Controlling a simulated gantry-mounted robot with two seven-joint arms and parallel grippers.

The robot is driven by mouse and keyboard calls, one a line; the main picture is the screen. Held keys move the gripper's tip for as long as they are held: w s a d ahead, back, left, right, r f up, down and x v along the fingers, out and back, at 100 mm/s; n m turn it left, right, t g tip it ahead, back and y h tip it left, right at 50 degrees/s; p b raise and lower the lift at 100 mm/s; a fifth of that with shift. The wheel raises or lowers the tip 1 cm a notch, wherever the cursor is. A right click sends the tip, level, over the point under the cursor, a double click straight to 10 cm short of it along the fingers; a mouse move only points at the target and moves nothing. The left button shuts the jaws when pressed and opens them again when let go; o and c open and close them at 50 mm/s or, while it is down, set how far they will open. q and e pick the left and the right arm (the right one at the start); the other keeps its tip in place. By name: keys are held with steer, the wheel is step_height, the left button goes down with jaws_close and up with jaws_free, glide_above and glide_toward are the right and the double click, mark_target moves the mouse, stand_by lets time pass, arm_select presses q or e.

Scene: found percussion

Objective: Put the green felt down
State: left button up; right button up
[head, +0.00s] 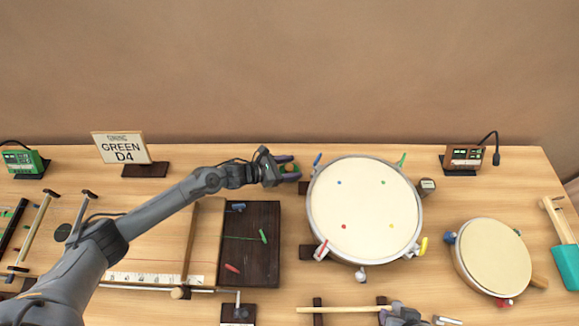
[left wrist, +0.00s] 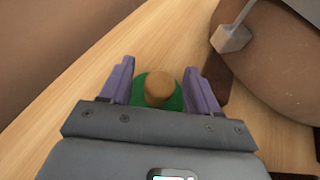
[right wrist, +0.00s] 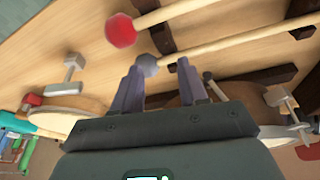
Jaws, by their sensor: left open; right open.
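The green felt is a green disc (left wrist: 174,101) with a tan wooden knob (left wrist: 159,86) on top, between the fingers of my left gripper (left wrist: 160,78) in the left wrist view. The fingers are open, one on each side of the knob. The felt seems to rest on the wooden table, but its near edge is hidden by the gripper. In the head view my left gripper (head: 291,168) is left of the large drum, and the felt shows small between its fingers. My right gripper (right wrist: 156,74) is open near a grey mallet head (right wrist: 147,65).
The large white drum (head: 362,208) with coloured pegs stands close right of my left gripper. A dark tray (head: 263,268) with small coloured pegs lies nearer. A "GREEN D4" sign (head: 121,148) stands back left. A smaller drum (head: 494,258) is at right. A red mallet head (right wrist: 120,30) lies near my right gripper.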

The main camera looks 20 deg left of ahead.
arm_select(q)
steer(key=shift+s+a+r, duration=0.1)
steer(key=shift+a+r, duration=0.05)
steer(key=shift+r, duration=0.1)
arm_select(e)
steer(key=shift+r, duration=0.3)
arm_select(q)
steer(key=p+v, duration=0.1)
steer(key=v, duration=0.9)
steer(key=shift+s+a+p, duration=0.2)
steer(key=shift+p, duration=0.1)
arm_select(e)
steer(key=shift+d+r, duration=0.1)
steer(key=shift+r, duration=0.45)
arm_select(q)
steer(key=shift+s+a+r, duration=0.25)
steer(key=shift+s+a, duration=0.1)
steer(key=shift+r, duration=0.1)
arm_select(e)
steer(key=shift+r, duration=0.1)
